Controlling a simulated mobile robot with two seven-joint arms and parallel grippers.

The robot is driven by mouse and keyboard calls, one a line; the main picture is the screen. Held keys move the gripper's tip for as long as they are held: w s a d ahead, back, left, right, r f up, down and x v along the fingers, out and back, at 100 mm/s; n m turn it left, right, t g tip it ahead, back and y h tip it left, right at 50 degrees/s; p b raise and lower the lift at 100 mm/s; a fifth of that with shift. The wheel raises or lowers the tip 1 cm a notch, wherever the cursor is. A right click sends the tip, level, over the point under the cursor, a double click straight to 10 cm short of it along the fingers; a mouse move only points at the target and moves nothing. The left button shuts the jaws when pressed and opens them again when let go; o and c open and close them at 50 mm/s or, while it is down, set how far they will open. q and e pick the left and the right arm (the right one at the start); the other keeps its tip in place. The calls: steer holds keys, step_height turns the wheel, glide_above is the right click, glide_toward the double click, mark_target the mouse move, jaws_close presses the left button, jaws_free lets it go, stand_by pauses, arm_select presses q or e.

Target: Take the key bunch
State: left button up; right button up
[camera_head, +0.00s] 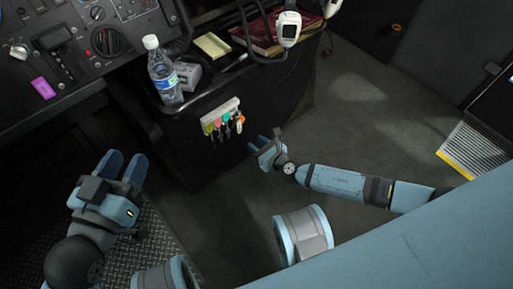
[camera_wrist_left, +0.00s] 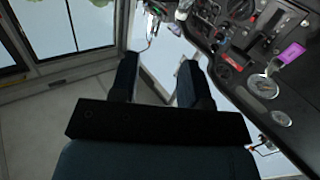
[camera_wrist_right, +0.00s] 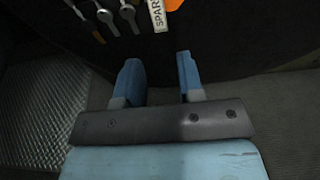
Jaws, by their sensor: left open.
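Several keys with coloured tags (camera_head: 222,122) hang from a pale rack (camera_head: 220,114) on the side of the dark console. In the right wrist view, metal keys (camera_wrist_right: 105,18), a white tag reading "SPAR" (camera_wrist_right: 157,14) and an orange tag (camera_wrist_right: 173,4) show at the top edge, partly cut off. Which of these is the key bunch I cannot tell. My right gripper (camera_head: 266,143) is open and empty, just below and right of the rack, apart from the keys; its fingers (camera_wrist_right: 160,76) point toward the console. My left gripper (camera_head: 124,166) is open and empty at the left, away from the keys.
A water bottle (camera_head: 163,72), a yellow note pad (camera_head: 212,45) and a red book (camera_head: 262,36) are on the console top. A dashboard (camera_head: 75,50) with a purple tag (camera_head: 43,88) fills the upper left. The floor (camera_head: 350,125) right of the console is clear.

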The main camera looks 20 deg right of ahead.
mark_target(240, 130)
steer(key=shift+b+x, duration=1.2)
steer(key=shift+x, duration=2.65)
arm_select(q)
steer(key=shift+w+a+r+m+t, duration=0.2)
steer(key=shift+w+a+m+t, duration=0.2)
steer(key=shift+w+m, duration=0.4)
arm_select(e)
steer(key=shift+w+a, duration=0.1)
steer(key=shift+w, duration=0.2)
arm_select(q)
steer(key=shift+s, duration=0.1)
arm_select(e)
steer(key=c, duration=0.6)
arm_select(q)
steer(key=shift+r, duration=0.25)
arm_select(e)
steer(key=shift+r, duration=0.25)
steer(key=shift+s, duration=0.15)
steer(key=shift+s, duration=0.2)
arm_select(q)
steer(key=shift+p, duration=0.3)
arm_select(e)
steer(key=shift+s+d, duration=0.4)
steer(key=shift+s, duration=0.3)
